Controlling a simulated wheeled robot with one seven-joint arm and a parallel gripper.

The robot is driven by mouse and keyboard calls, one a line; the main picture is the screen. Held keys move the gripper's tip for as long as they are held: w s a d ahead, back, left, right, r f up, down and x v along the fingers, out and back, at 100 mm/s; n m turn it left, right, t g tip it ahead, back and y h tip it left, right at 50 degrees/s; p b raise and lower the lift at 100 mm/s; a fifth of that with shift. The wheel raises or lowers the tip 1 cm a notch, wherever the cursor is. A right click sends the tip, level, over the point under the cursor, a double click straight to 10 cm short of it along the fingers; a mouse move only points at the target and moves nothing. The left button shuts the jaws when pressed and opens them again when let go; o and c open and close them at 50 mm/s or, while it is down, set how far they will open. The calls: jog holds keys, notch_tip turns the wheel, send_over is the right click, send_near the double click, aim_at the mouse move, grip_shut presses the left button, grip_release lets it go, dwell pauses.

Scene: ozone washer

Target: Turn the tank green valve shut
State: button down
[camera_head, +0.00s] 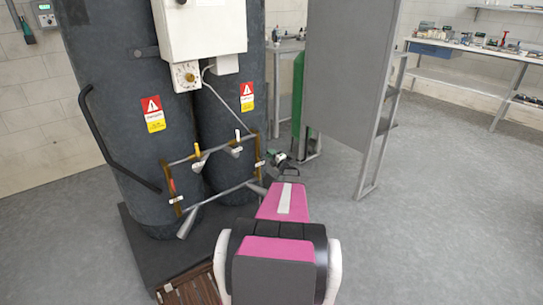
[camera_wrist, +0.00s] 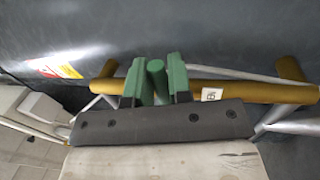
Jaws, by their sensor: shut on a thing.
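The green valve handle (camera_wrist: 157,82) shows in the wrist view as a short green bar at the brass-coloured pipe (camera_wrist: 235,92). My gripper (camera_wrist: 158,78) has its two green fingers on either side of this handle and is shut on it. In the head view my gripper (camera_head: 281,162) is at the right end of the pipe frame on the tank (camera_head: 100,75), past my pink arm link. The green handle cannot be made out there. How far the valve is turned cannot be told.
The pipe frame also carries a yellow-handled valve (camera_head: 197,150), a white-handled one (camera_head: 238,136) and a red-handled one (camera_head: 172,185). A grey panel on a metal stand (camera_head: 345,75) and a green cylinder (camera_head: 298,95) stand to the right. Open floor (camera_head: 440,210) lies at right.

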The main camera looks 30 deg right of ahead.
jog(key=c, duration=1.1)
grip_release()
jog(key=v, duration=1.1)
jog(key=shift+w, duration=0.1)
jog(key=a+r+n+g+y, duration=0.1)
jog(key=a+n+g+y, duration=0.4)
jog(key=a+n, duration=1.05)
jog(key=a+r+n+g+y, duration=0.25)
jog(key=a+n+g, duration=0.65)
jog(key=a, duration=1.1)
jog(key=s+a+r+n+g+h, duration=0.1)
jog(key=s+a+n+g+h, duration=0.1)
jog(key=s+a+n, duration=0.3)
jog(key=s+a+r+n+g+h, duration=0.1)
jog(key=s+a+n+h, duration=0.3)
jog(key=n, duration=1)
jog(key=s+a+r+n+g+h, duration=0.2)
jog(key=s+a+n, duration=0.4)
jog(key=n, duration=0.3)
jog(key=shift+s+a+n+g+h, duration=0.1)
jog(key=shift+a+n+g+h, duration=0.3)
jog(key=shift+a+g, duration=0.25)
